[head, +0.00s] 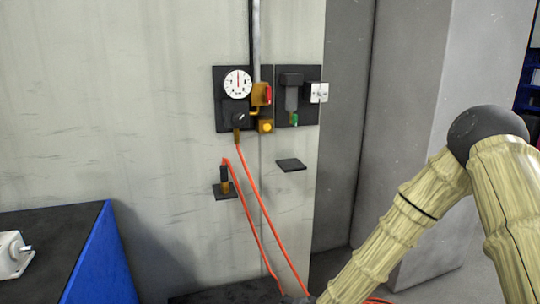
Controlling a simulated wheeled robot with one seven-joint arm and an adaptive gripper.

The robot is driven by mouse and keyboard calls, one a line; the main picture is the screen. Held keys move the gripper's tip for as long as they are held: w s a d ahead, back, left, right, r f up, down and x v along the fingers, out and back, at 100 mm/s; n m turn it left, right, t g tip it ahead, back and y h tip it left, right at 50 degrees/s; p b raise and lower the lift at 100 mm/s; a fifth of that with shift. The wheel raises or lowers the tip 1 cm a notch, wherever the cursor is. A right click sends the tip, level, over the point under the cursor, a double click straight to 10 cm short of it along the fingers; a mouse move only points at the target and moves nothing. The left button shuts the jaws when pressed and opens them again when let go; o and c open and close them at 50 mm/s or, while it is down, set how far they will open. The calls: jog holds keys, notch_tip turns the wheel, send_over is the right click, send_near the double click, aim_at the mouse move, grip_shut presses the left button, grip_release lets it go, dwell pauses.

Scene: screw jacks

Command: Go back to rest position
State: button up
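My arm, in a tan ribbed cover with a dark joint, fills the right and lower right of the head view. Its end runs down past the bottom edge, so my gripper is out of the picture. I cannot see whether it holds anything.
A wall panel (222,112) carries a round gauge (237,84), with a second dark panel beside it. An orange hose (262,205) loops down from it. A small black shelf (291,165) juts from the wall. A blue-edged bench (90,262) with a pale device (12,254) stands lower left.

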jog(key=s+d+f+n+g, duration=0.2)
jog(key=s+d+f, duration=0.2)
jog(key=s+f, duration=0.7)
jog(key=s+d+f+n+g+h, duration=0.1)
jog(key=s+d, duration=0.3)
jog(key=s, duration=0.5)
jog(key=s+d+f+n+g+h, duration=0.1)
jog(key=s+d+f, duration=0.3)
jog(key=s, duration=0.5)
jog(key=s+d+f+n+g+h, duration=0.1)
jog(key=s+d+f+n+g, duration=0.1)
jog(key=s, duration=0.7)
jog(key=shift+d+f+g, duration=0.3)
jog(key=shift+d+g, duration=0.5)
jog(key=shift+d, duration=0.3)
